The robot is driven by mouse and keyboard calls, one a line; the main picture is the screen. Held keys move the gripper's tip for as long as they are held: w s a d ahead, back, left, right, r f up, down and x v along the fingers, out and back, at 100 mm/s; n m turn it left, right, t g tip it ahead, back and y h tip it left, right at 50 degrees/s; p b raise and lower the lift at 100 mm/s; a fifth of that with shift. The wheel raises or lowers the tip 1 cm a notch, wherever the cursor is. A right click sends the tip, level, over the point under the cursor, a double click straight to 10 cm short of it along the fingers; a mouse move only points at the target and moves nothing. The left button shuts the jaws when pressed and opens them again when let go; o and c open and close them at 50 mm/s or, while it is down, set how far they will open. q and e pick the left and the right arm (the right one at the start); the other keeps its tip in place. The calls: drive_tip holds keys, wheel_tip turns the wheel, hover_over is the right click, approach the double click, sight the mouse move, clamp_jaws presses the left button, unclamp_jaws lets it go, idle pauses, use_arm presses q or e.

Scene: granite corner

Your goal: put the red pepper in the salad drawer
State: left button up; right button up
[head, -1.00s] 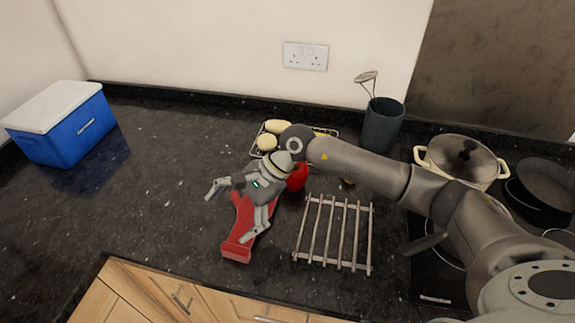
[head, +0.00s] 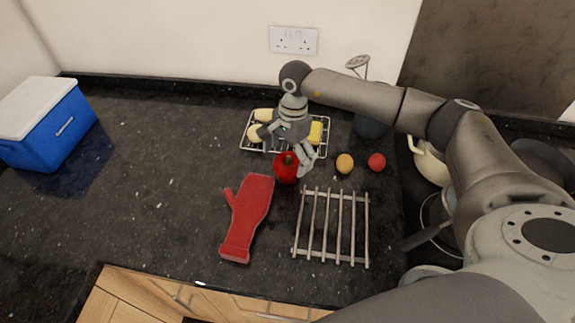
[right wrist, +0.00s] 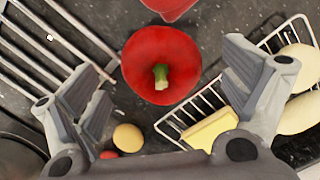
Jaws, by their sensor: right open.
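The red pepper (head: 287,168) stands on the dark granite counter, between the wire rack and the red oven mitt. In the right wrist view the pepper (right wrist: 161,62) shows from above with its green stem toward the camera. My right gripper (head: 285,150) is open, above and just behind the pepper. In the right wrist view its two fingers are spread wide, one on each side below the pepper's level in the picture, with nothing between them. I see no salad drawer that I can identify. My left gripper is not in view.
A wire rack (head: 246,146) holds pale oblong items and a yellow block. A red mitt (head: 248,215), slatted trivet (head: 331,258), yellow ball (head: 344,163) and red ball (head: 377,162) lie nearby. A blue cool box (head: 60,128) stands left. Pots are at right.

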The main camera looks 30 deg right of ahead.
wheel_tip(320, 180, down, 4)
drive_tip(key=p, duration=0.2)
drive_tip(key=shift+s+a+r+p, duration=0.1)
drive_tip(key=shift+r+p, duration=0.05)
drive_tip(key=shift+p, duration=0.2)
drive_tip(key=shift+f, duration=0.65)
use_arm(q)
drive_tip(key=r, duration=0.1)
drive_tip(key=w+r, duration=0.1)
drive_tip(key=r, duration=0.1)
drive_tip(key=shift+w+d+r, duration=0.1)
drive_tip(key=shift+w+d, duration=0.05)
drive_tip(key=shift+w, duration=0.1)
use_arm(e)
drive_tip(key=c, duration=1.2)
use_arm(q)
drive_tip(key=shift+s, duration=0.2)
use_arm(e)
drive_tip(key=shift+r, duration=0.1)
